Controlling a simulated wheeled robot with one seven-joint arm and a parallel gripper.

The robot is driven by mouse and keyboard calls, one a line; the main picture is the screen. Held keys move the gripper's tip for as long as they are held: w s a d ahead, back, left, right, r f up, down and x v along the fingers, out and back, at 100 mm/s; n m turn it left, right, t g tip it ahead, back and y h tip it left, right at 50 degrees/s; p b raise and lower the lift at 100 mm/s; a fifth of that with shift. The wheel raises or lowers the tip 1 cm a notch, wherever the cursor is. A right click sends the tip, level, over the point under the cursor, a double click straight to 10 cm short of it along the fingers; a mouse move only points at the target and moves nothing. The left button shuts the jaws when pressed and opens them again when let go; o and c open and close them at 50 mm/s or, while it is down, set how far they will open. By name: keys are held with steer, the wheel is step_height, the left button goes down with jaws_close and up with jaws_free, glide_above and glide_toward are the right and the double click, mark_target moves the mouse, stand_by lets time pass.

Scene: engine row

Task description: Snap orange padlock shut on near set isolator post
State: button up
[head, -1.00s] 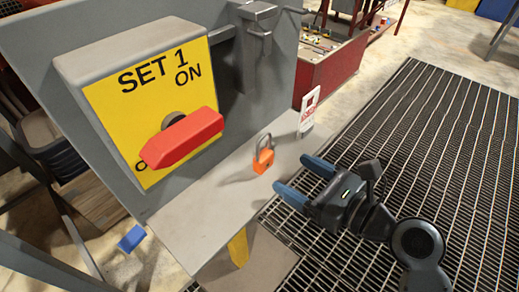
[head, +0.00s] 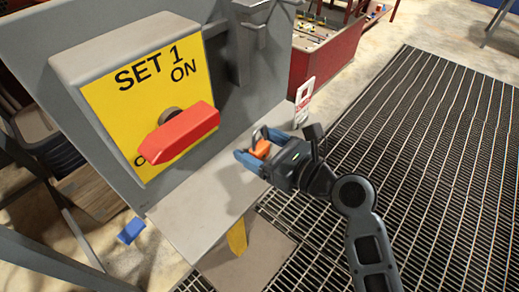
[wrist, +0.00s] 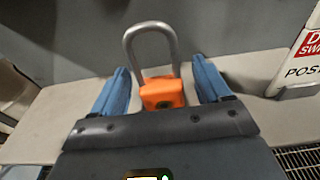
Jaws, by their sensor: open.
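The orange padlock (head: 261,149) stands upright on the grey shelf below the isolator panel, its metal shackle upward. In the wrist view the padlock (wrist: 162,93) sits between my two blue fingers, with a gap on each side. My gripper (head: 256,148) is open around it at shelf height and partly hides it in the head view. The Set 1 isolator (head: 140,90) has a yellow face and a red handle (head: 180,133), pointing between ON and the lower-left mark. A grey metal bracket (head: 252,25) is on the panel to the right of the isolator; I cannot tell its details.
A white tag with red print (head: 304,100) stands at the shelf's right end, close to my gripper; it also shows in the wrist view (wrist: 302,62). The grey shelf (head: 190,213) is bare at the left. A red cabinet (head: 325,60) is behind. Floor grating lies at right.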

mark_target(263, 146)
steer(key=shift+c, duration=0.2)
steer(key=c, duration=1.1)
steer(key=shift+r, duration=0.45)
steer(key=r, duration=0.3)
steer(key=shift+d+r, duration=0.35)
steer(key=shift+r, duration=0.05)
steer(key=s+d+r, duration=0.4)
steer(key=d+r, duration=0.2)
steer(key=d, duration=0.4)
steer(key=shift+s+r, duration=0.15)
steer(key=shift+r, duration=0.05)
